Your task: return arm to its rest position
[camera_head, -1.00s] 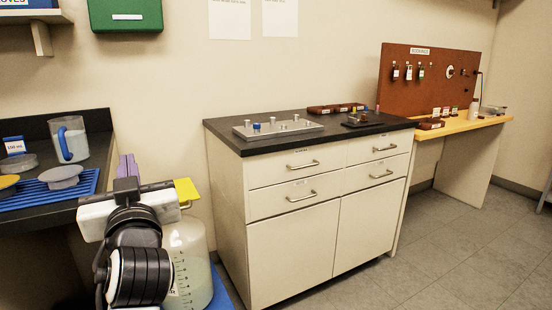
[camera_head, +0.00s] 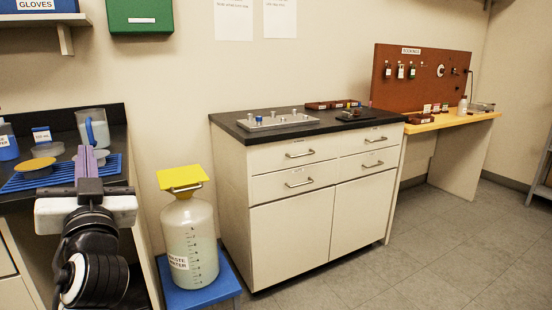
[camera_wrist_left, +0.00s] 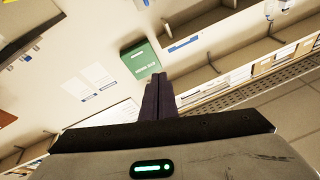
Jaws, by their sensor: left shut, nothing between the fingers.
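My left arm comes in at the lower left of the head view. Its left gripper (camera_head: 87,163) has purple fingers pressed together and pointing up and away, with nothing between them. It overlaps the blue rack on the left bench in the picture; whether they touch cannot be told. In the left wrist view the closed fingers (camera_wrist_left: 158,95) point toward the wall, with a green box (camera_wrist_left: 140,58) beyond. My right gripper is in neither view.
A waste water bottle (camera_head: 190,240) with a yellow funnel stands on a blue stool (camera_head: 205,293). The left bench holds a pitcher (camera_head: 93,130) and a blue rack (camera_head: 22,180). A dark-topped cabinet (camera_head: 225,122) carries a metal plate (camera_head: 278,121).

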